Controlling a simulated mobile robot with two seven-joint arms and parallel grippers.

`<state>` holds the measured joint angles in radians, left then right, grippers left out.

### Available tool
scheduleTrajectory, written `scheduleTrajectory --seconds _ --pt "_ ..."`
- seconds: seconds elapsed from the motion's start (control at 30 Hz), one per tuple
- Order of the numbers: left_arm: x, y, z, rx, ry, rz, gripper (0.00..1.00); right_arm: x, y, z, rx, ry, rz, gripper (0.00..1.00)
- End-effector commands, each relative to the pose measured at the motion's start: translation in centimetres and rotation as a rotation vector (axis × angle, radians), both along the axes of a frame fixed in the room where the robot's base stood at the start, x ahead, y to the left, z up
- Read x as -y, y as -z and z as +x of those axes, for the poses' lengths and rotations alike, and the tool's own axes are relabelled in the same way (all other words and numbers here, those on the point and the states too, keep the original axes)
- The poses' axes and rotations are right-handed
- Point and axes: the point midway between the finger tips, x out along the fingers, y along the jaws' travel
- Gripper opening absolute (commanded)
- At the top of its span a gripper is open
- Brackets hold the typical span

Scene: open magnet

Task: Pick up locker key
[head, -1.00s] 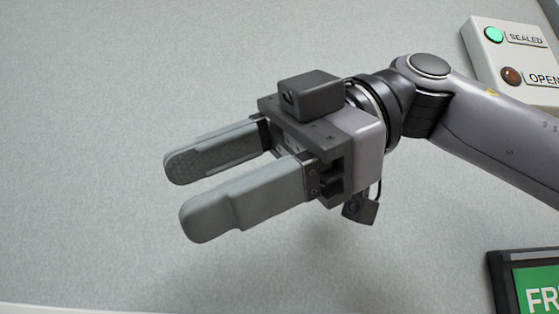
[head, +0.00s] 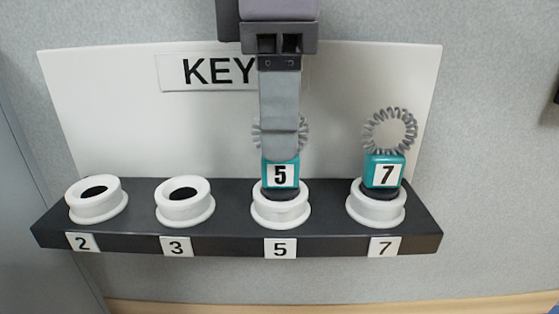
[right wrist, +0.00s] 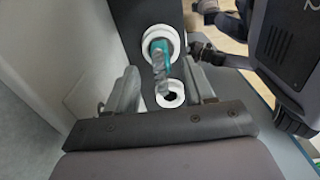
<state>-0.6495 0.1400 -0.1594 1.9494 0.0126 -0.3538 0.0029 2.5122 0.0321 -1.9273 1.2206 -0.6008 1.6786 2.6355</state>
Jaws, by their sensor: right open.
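Two teal locker keys with grey coil loops stand upright in white ring holders: key 5 (head: 280,174) and key 7 (head: 384,171). My right gripper (head: 280,150) points down from above at key 5. Its near finger covers the middle of that key's coil and reaches the top of its teal tag; the other finger is hidden behind. In the right wrist view the fingers (right wrist: 165,88) are apart on either side, with a teal key (right wrist: 161,52) in its holder a little above the gap. I see no grip on the key. My left gripper is out of view.
The dark shelf (head: 231,240) has a white back panel (head: 115,125) marked KEY against a grey wall. Holders 2 (head: 97,207) and 3 (head: 185,208) are empty, leaving free room left of key 5. Key 7 stands close on the right.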

Motion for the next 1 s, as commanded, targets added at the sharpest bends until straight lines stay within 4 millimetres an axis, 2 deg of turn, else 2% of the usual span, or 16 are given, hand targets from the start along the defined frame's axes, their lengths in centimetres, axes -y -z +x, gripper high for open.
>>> scheduleTrajectory --seconds 0.3,0.63,0.8,1.0 --pt "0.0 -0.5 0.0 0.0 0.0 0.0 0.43 0.2 3.6 -0.1 -0.003 0.0 0.0 0.53" --pt "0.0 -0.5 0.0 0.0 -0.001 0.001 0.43 0.1 4.2 -0.1 0.0 0.0 0.003 0.53" --pt "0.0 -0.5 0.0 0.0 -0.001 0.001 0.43 0.1 4.2 -0.1 0.0 0.0 0.003 0.0" --pt "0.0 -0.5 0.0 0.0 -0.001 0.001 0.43 0.1 4.2 -0.1 0.0 -0.001 0.003 0.0"
